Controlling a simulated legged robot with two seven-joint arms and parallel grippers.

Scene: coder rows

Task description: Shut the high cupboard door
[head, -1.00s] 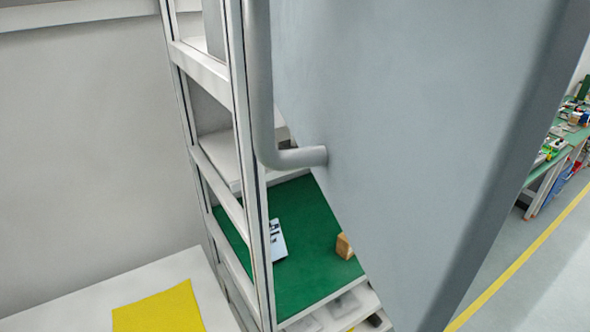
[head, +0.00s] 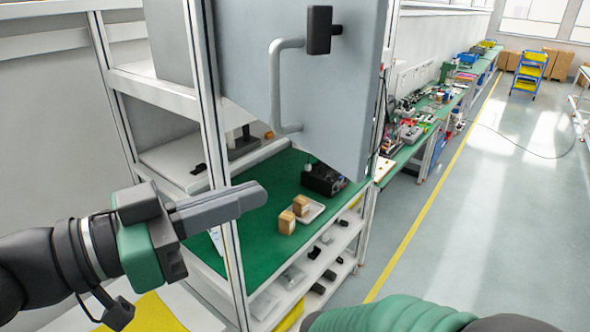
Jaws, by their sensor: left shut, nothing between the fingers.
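The grey cupboard door (head: 245,60) hangs high in the rack, above the green bench top. Its lower edge slants down to the right, and it appears to stand open at an angle. A grey bar handle (head: 274,90) is on its face, with a black block (head: 319,30) near the handle's top end. My left gripper (head: 262,196) is shut and empty. It points right, in front of the rack post, below and left of the handle, and appears apart from the door. My right gripper is not in view; part of my right arm shows at the bottom.
A white rack post (head: 203,110) stands left of the door. The green bench top (head: 262,255) holds wooden blocks (head: 287,222) and a black device (head: 322,179). Open floor (head: 470,200) lies to the right, beyond a yellow line.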

